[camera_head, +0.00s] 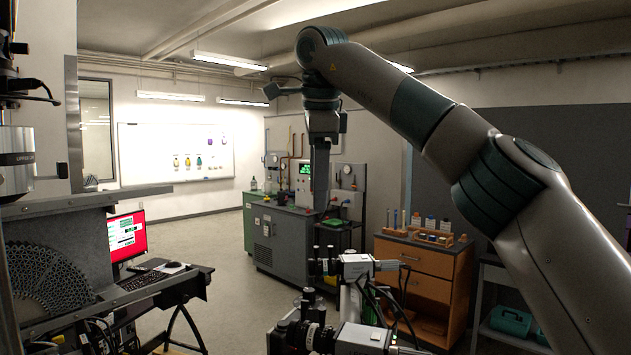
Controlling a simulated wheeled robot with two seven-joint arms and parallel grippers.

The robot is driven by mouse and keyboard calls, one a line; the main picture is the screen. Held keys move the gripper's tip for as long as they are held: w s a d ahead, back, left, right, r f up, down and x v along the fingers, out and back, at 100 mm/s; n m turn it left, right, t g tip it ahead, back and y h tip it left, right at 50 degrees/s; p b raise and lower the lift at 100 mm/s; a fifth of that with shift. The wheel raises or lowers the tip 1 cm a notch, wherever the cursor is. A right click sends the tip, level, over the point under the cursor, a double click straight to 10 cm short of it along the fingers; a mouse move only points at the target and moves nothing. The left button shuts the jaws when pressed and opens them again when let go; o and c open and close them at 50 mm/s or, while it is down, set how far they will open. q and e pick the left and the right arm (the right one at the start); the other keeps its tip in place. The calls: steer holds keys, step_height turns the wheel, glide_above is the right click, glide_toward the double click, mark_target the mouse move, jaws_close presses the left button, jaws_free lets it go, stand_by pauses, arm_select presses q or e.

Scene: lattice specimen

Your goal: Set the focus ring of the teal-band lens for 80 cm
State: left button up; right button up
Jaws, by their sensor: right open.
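Two white-bodied cameras with dark lenses stand at the bottom centre: an upper camera (355,266) with its lens (322,266) to the left, and a lower camera (362,338) with a larger ringed lens (312,337) to the left. I cannot make out a teal band or any focus-scale marks on either lens. My right arm comes in from the right and bends down at the top centre. My right gripper (320,205) hangs above the cameras, open, with nothing seen between its fingers, which appear nearly edge-on. My left gripper is not in view.
A red-screened monitor (126,236) and keyboard (143,280) are at the left, near a large grey machine (50,255). An orange-brown drawer unit (425,270) stands at the right. Black cables hang by the cameras. Open floor lies centre-left.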

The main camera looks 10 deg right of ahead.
arm_select(q)
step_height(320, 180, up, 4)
steer(key=p, duration=0.4)
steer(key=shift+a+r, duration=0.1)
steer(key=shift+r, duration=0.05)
arm_select(e)
glide_toward(316, 260)
steer(key=x, duration=1)
